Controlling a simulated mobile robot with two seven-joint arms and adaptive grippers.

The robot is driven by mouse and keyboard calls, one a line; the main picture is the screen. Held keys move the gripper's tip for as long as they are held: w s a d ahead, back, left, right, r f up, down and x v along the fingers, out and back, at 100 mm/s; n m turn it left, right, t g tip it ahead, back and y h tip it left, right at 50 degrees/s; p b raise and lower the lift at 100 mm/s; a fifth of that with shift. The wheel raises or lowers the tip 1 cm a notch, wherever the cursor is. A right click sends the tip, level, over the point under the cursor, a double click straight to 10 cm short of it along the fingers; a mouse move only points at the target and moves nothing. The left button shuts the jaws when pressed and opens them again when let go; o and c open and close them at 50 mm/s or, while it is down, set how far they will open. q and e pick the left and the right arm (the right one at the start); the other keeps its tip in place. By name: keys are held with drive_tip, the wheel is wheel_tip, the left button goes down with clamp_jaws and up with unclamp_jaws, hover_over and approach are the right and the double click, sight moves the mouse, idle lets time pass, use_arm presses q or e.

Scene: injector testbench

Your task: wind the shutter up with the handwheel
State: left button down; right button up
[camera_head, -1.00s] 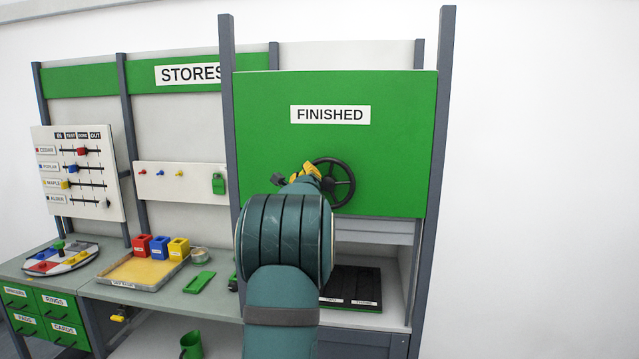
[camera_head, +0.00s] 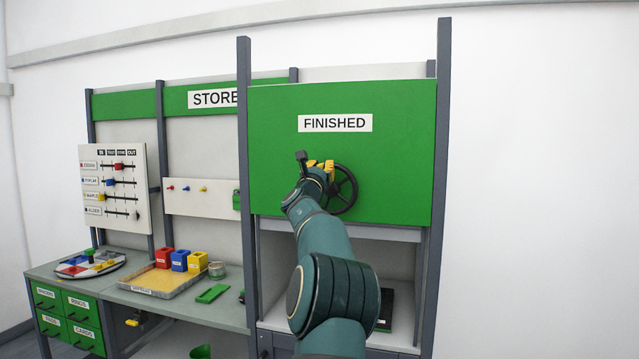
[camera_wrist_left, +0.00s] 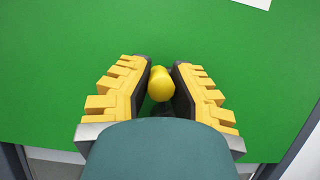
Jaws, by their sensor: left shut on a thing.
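The green shutter panel (camera_head: 285,195), with a white FINISHED label (camera_head: 335,123), stands between two tall grey posts. The black handwheel (camera_head: 355,188) is on its lower middle, its left part hidden behind my left arm. My left gripper (camera_head: 322,165) is at the wheel's upper left rim. In the left wrist view, the yellow fingers (camera_wrist_left: 161,75) are closed around a yellow knob (camera_wrist_left: 161,86), with the green panel behind. Below the panel is a pale grey band (camera_head: 385,233), then an open bay, partly hidden by my arm. My right gripper is not in view.
A bench to the left holds a sand-coloured tray (camera_head: 150,281), red, blue and yellow bins (camera_head: 179,261) and a round sorter (camera_head: 90,264). A slider board (camera_head: 115,190) hangs behind. White wall is clear to the right.

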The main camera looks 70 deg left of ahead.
use_arm(q)
drive_tip(key=shift+w+d+r+m+t+h+b, duration=0.1)
drive_tip(key=shift+w+m+t+h+b, duration=0.15)
drive_tip(key=shift+m, duration=0.3)
drive_tip(key=shift+w+d+r+m+t+h+b, duration=0.15)
drive_tip(key=shift+m+b, duration=0.15)
drive_tip(key=shift+m, duration=0.2)
drive_tip(key=shift+w+d+m+t+h+b, duration=0.1)
drive_tip(key=shift+m+h+b, duration=0.15)
drive_tip(key=shift+m, duration=0.3)
drive_tip(key=c, duration=0.8)
unclamp_jaws()
drive_tip(key=shift+c, duration=0.2)
drive_tip(key=v, duration=1.2)
drive_tip(key=shift+f, duration=0.1)
